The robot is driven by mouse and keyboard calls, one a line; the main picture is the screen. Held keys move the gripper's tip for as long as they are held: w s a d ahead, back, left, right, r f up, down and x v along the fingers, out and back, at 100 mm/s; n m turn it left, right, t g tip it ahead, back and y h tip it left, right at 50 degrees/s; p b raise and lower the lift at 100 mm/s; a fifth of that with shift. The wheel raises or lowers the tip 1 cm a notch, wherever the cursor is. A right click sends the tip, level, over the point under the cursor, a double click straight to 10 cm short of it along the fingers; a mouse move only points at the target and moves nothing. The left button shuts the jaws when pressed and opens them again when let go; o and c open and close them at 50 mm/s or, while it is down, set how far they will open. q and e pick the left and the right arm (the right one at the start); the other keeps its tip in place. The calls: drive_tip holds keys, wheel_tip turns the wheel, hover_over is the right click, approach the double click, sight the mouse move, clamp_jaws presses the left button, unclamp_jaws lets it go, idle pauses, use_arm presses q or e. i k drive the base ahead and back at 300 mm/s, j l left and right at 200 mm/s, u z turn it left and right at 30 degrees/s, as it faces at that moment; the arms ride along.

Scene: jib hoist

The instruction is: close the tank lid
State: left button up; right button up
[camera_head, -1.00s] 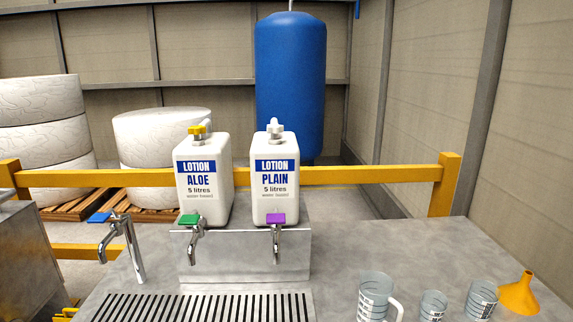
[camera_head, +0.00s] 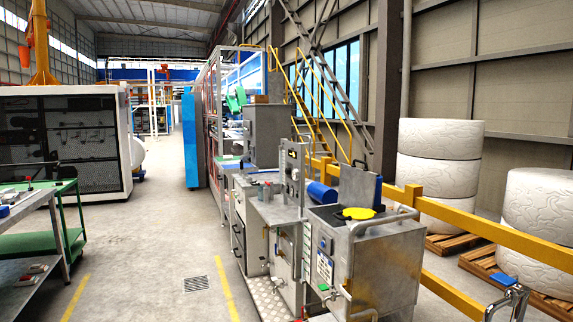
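A square steel tank (camera_head: 385,255) stands right of centre in the head view. A grey panel that looks like its lid (camera_head: 358,188) stands raised at the back of the tank top. A round yellow piece (camera_head: 356,213) lies at the top opening, in front of the raised panel. A tubular rail runs along the tank's right upper edge. The inside of the tank is hidden from this angle.
A steel cabinet with a control column (camera_head: 291,175) and a blue cylinder (camera_head: 322,193) stand left of the tank. A yellow guard rail (camera_head: 470,228) runs behind it to the right. The grey floor (camera_head: 150,240) at left is open, beside a green cart (camera_head: 65,210).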

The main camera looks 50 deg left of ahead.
sight(357, 187)
drive_tip(key=u, duration=1.25)
drive_tip(key=i+j, duration=0.35)
drive_tip(key=i+z, duration=0.05)
drive_tip(key=i, duration=0.05)
